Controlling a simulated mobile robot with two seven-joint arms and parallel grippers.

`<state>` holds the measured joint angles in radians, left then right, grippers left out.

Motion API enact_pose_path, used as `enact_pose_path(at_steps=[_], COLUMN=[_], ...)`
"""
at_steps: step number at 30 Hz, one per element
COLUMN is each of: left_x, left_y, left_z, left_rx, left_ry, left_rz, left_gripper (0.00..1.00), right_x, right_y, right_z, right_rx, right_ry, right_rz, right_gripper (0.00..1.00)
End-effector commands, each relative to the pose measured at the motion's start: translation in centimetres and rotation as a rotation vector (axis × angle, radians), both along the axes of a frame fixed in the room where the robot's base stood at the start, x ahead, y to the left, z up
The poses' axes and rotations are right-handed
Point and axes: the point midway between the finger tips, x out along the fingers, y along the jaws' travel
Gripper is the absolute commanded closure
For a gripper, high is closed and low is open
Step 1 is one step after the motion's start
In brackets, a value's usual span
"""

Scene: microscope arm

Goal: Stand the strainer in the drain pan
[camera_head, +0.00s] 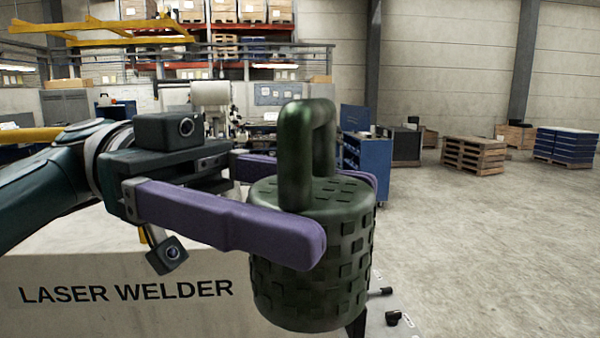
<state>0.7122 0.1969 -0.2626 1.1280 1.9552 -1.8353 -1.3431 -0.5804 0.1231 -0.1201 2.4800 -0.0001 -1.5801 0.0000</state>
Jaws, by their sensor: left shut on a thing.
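The strainer (310,285) is a dark green cylinder with a raised block pattern and a thick loop handle (295,150) on top. My left gripper (345,215) comes in from the left with its two purple fingers on either side of the strainer's upper part, shut on it. The strainer hangs about upright in front of the camera, and the near finger hides part of its side. No drain pan can be made out in this view. My right gripper is not in view.
A pale panel lettered LASER WELDER (125,291) stands at the lower left, below my left arm. A blue cabinet (375,165) stands behind the strainer. Wooden pallets (474,155) and a blue stack (565,145) stand farther right. The floor at the right is clear.

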Motion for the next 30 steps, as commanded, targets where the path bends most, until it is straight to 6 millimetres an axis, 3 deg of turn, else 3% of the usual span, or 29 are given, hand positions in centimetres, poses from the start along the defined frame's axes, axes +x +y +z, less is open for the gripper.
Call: enact_pose_path(at_steps=[13, 30], left_x=[0.2, -2.1], left_y=[-0.2, 3.3], left_z=[-0.3, 3.2], left_rx=[-0.002, 0.002], left_ry=[-0.001, 0.001], left_rz=[-0.031, 0.31], left_gripper=[0.85, 0.85], right_x=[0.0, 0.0], right_y=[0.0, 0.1], right_z=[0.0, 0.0], right_rx=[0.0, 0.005], right_ry=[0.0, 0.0], right_rz=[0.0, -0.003], right_gripper=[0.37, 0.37])
